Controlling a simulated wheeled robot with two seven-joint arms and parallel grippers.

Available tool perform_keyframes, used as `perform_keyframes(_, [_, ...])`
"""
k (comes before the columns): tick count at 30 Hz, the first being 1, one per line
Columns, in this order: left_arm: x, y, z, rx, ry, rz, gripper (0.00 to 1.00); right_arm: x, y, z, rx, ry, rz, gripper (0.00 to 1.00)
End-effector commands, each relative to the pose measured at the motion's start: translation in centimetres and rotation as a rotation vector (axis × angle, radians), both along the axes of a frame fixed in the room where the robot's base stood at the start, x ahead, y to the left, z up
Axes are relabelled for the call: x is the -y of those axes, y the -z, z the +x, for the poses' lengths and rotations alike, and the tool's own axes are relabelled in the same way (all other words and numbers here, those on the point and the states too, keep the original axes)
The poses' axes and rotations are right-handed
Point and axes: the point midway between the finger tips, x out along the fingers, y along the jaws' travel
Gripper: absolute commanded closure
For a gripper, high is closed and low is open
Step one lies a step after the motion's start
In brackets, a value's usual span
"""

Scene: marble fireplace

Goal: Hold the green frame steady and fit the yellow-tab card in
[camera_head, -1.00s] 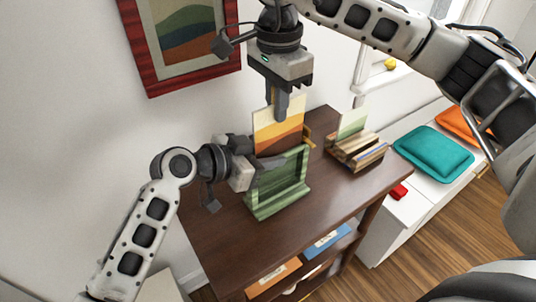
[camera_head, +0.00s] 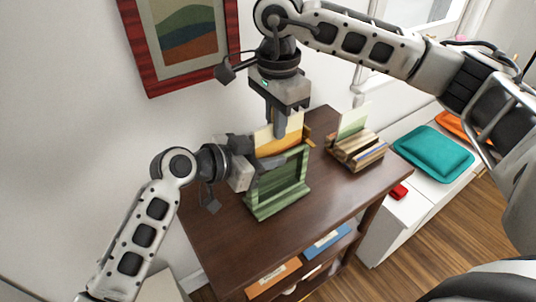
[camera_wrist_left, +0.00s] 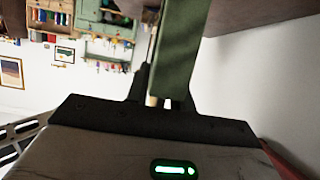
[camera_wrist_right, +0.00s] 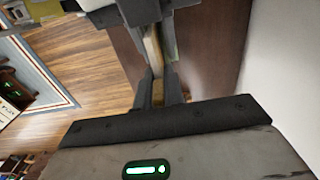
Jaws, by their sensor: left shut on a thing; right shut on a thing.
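The green frame (camera_head: 281,206) stands upright on the brown table. My left gripper (camera_head: 250,166) is shut on its left side, and the frame's green edge (camera_wrist_left: 183,45) runs up between the fingers in the left wrist view. My right gripper (camera_head: 279,128) points down, shut on the upper part of the yellow-and-orange card (camera_head: 267,143). The card is upright at the frame's top, its lower part hidden behind or inside the frame; I cannot tell whether it sits in the slot. A thin pale edge (camera_wrist_right: 153,50) shows beyond the right wrist's fingers.
A wooden rack (camera_head: 357,153) with a pale green card (camera_head: 352,121) stands to the right on the table (camera_head: 225,238). A teal cushion (camera_head: 433,152) lies on the white bench. The table front is clear.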

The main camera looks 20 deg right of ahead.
Motion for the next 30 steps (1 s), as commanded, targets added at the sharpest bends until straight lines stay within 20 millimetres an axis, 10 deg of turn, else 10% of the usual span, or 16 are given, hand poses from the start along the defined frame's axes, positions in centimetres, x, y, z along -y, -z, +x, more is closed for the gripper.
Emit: perform_keyframes(30, [0.0,0.0,0.0,0.000,-0.001,0.000,1.00,0.0,4.0,0.0,-0.001,0.001,0.000,1.00])
